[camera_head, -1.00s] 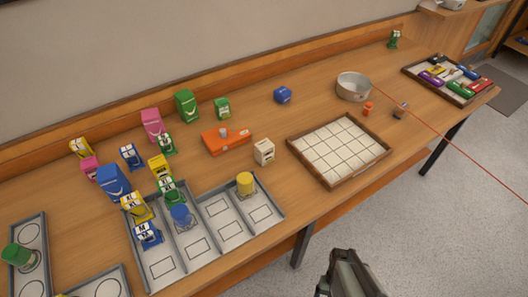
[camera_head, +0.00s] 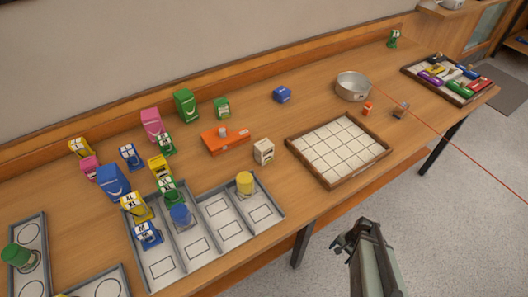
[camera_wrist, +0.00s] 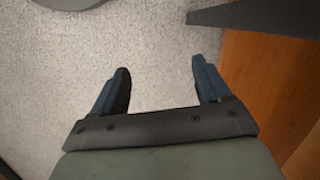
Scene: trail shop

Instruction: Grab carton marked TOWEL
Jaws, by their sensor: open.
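Several cartons stand on the wooden bench in the head view, and their lettering is too small to read. I cannot tell which one is marked TOWEL. My gripper (camera_head: 345,240) is in front of the bench, over the floor, apart from all cartons. In the wrist view its two fingers (camera_wrist: 160,88) are spread, with only floor between them.
A grey divided tray (camera_head: 276,207) and a wood-framed tiled tray (camera_head: 385,153) lie along the bench front. An orange box (camera_head: 226,138), a round metal tin (camera_head: 353,87) and a tray of coloured items (camera_head: 409,70) are also there. Bare wood surrounds the dark blue carton.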

